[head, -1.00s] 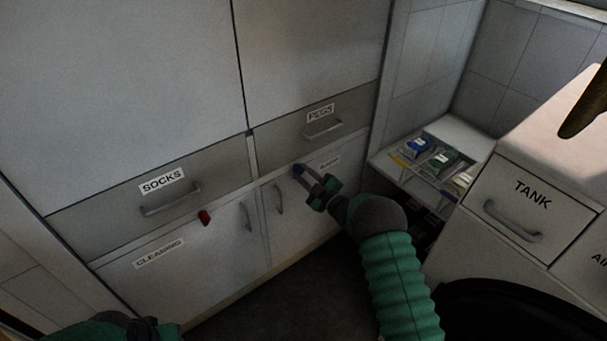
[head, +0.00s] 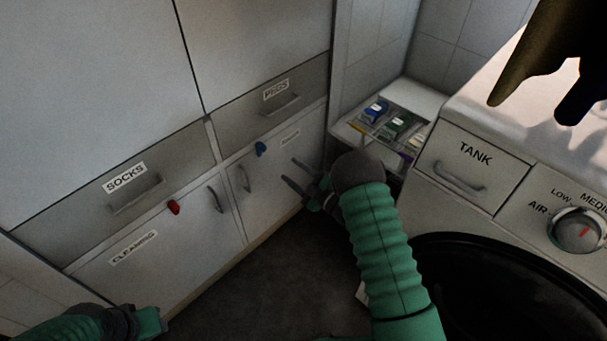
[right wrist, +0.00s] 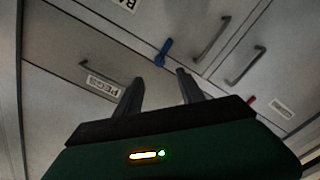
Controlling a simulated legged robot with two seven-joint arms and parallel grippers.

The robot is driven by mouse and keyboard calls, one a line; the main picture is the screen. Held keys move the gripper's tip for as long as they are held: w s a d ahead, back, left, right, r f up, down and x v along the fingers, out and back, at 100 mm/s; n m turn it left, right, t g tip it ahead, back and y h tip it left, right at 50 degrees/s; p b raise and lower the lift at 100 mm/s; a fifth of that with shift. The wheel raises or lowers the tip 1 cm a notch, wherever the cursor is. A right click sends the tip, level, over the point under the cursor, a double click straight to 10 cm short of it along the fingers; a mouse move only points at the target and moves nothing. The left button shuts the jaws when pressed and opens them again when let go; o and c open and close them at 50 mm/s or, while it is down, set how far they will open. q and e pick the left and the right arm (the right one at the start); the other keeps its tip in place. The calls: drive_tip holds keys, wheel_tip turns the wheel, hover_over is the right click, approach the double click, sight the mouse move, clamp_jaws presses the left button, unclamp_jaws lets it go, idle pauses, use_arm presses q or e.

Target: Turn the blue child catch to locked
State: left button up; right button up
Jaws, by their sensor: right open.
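The blue child catch (head: 261,149) is on the strip between the PEGS drawer and the cupboard door below it. In the right wrist view it is a slim blue lever (right wrist: 163,52) lying at a slant, just beyond my fingertips. I cannot tell which position counts as locked. My right gripper (head: 291,171) is open and empty, to the right of the catch and a little lower in the head view, apart from it. Its two fingers (right wrist: 160,76) show spread in the right wrist view. My left gripper (head: 150,321) is at the lower left; its fingers are not clear.
A red catch (head: 173,207) sits above the CLEANING door. Bar handles (head: 245,178) stick out from the doors and drawers. A shelf with coloured packets (head: 395,125) and a machine with a TANK drawer (head: 440,150) stand at the right. The dark floor is clear.

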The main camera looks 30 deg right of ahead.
drive_tip(key=v, duration=0.4)
drive_tip(key=shift+s+d+f+p, duration=0.1)
drive_tip(key=shift+s+p, duration=0.2)
drive_tip(key=s+a+r+m+g+h, duration=0.25)
drive_tip(key=s+m+g, duration=0.2)
drive_tip(key=s, duration=0.35)
drive_tip(key=s+a+r+m+g+h, duration=0.1)
drive_tip(key=s+a+m+g+h, duration=0.15)
drive_tip(key=s+m+g, duration=0.35)
drive_tip(key=s+a+r+m+g+h, duration=0.1)
drive_tip(key=s+a+r+m+g, duration=0.15)
drive_tip(key=s, duration=0.65)
wheel_tip(320, 180, up, 26)
drive_tip(key=s+g+p, duration=0.1)
drive_tip(key=p, duration=2.5)
drive_tip(key=shift+s+a+p, duration=0.25)
drive_tip(key=shift+a+p, duration=0.1)
drive_tip(key=shift+a, duration=0.15)
